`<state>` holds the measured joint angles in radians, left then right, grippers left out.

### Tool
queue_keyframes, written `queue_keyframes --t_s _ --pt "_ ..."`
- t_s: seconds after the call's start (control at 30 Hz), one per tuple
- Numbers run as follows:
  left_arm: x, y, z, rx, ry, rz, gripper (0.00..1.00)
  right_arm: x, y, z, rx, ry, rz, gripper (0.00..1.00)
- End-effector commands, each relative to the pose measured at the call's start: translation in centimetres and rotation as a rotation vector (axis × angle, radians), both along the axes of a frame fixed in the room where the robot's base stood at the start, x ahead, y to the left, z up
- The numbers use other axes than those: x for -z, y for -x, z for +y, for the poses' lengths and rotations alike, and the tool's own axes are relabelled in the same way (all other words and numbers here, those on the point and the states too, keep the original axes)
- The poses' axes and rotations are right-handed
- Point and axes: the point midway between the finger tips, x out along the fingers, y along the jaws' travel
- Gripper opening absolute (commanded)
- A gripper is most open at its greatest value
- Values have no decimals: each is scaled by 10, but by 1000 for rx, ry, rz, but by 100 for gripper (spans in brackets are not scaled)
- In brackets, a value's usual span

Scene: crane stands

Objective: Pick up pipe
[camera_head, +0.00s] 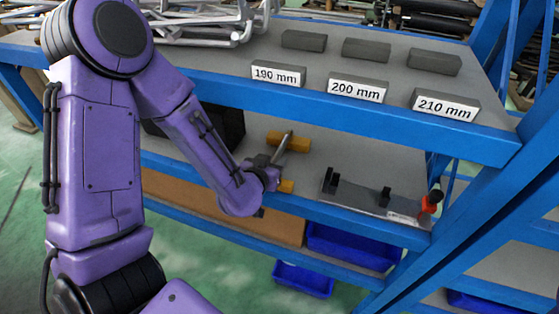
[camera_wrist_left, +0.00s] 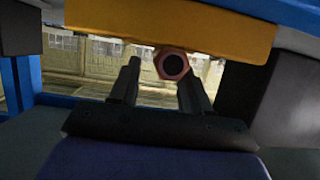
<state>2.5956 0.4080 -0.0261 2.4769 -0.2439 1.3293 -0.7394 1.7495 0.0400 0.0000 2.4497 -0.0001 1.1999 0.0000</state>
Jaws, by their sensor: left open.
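A thin grey pipe (camera_head: 283,147) slants across yellow supports (camera_head: 298,143) on the lower shelf, near the middle of the head view. My left gripper (camera_head: 268,166) is at the pipe's near end, its jaws mostly hidden by the wrist. In the left wrist view, the two dark fingers (camera_wrist_left: 158,80) stand apart. The round, hollow end of the pipe (camera_wrist_left: 174,66) shows near the tip of the right-hand finger, under a yellow block (camera_wrist_left: 168,25). I cannot tell whether the fingers touch it. My right gripper is out of view.
The blue-edged upper shelf (camera_head: 370,121) overhangs the lower shelf, with blocks labelled 190 mm (camera_head: 278,75), 200 mm (camera_head: 357,88) and 210 mm (camera_head: 444,104). A metal fixture with a red-orange clamp (camera_head: 430,203) is right of my gripper. A black box (camera_head: 225,128) stands behind my forearm.

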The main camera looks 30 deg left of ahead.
Motion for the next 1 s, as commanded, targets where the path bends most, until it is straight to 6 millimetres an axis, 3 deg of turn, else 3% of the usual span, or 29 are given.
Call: queue_keyframes --t_s 0.1,0.23,0.5,0.67,1.0 --pt "-1 -20 6 -3 3 2 47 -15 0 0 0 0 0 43" --pt "8 -39 11 -1 1 3 47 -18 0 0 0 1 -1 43" --pt "12 -45 11 0 0 1 47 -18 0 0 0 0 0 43" --pt "12 -45 11 0 0 1 0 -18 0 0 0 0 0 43" --pt "10 -45 11 0 0 0 0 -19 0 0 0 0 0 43"
